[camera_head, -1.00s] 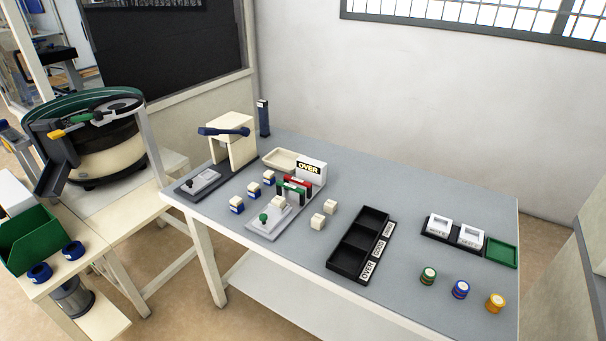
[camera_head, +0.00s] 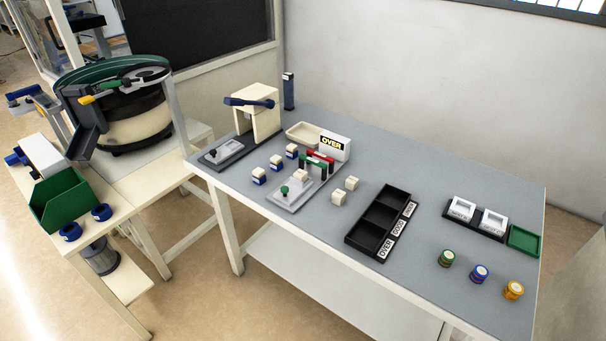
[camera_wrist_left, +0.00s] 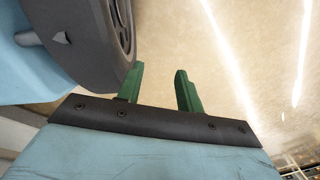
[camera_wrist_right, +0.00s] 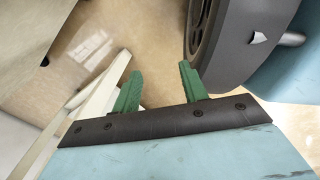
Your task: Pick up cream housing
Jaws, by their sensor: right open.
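Several cream housings are on the grey table. Two bare ones, a nearer housing (camera_head: 339,198) and a farther housing (camera_head: 352,183), stand between the gauge fixture and the black tray. Three more, including this housing (camera_head: 259,175), sit on blue bases left of the fixture. My left gripper (camera_wrist_left: 160,85) is open and empty over bare floor. My right gripper (camera_wrist_right: 160,85) is open and empty, with floor and a pale table frame behind it. Neither gripper shows in the head view.
A black three-part tray (camera_head: 366,246) labelled OVER and GOOD lies mid-table. White holders (camera_head: 491,224), a green tray (camera_head: 524,240) and coloured stacks (camera_head: 479,275) are at the right.

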